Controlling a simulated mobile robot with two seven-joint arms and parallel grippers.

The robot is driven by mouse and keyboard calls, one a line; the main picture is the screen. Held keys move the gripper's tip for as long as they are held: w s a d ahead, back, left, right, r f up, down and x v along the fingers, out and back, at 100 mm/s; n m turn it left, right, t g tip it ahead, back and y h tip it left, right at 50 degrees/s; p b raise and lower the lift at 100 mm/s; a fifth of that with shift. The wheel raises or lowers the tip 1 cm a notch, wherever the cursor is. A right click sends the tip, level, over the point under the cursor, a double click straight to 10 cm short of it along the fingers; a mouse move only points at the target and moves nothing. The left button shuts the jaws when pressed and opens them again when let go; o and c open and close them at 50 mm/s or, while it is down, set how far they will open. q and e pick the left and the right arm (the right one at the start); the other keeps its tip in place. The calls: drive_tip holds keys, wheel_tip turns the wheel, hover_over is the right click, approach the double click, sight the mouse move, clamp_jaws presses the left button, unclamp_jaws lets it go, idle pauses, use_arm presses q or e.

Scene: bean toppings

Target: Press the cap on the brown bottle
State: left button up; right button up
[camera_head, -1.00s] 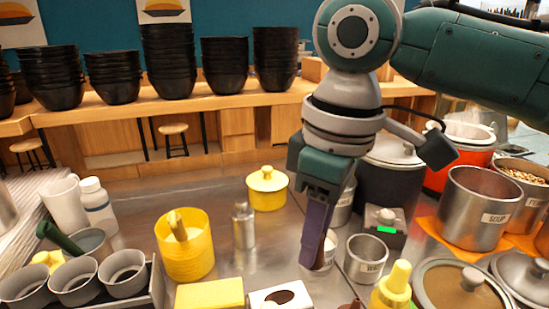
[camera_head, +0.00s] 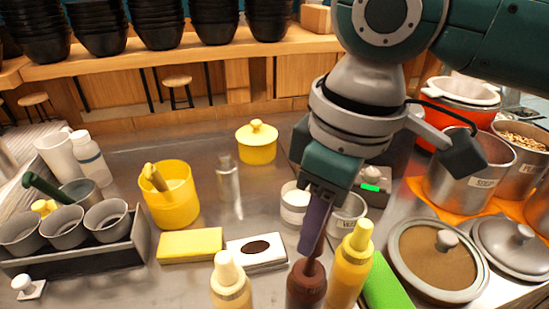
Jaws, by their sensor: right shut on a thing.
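The brown bottle (camera_head: 306,288) stands upright at the front of the steel counter, its lower part cut off by the picture's bottom edge. It has a tapered brown cap (camera_head: 311,268). My right gripper (camera_head: 309,250) points down at it, its dark purple fingers shut at the cap's tip, which they partly hide. What lies between the fingers is hard to see. My left gripper is not in view.
A cream bottle (camera_head: 230,288) stands left of the brown bottle, a yellow bottle (camera_head: 350,270) close on its right. Behind are a yellow block (camera_head: 190,245), a white box (camera_head: 268,252) and a steel cup (camera_head: 347,214). A lidded pot (camera_head: 436,262) stands at right.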

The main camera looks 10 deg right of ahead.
idle(0.7)
drive_tip(key=shift+f+p, duration=0.15)
drive_tip(key=shift+p, duration=0.35)
drive_tip(key=shift+f, duration=0.15)
drive_tip(key=shift+f+b, duration=0.85)
drive_tip(key=shift+f, duration=0.5)
drive_tip(key=shift+f, duration=0.5)
drive_tip(key=shift+f, duration=0.1)
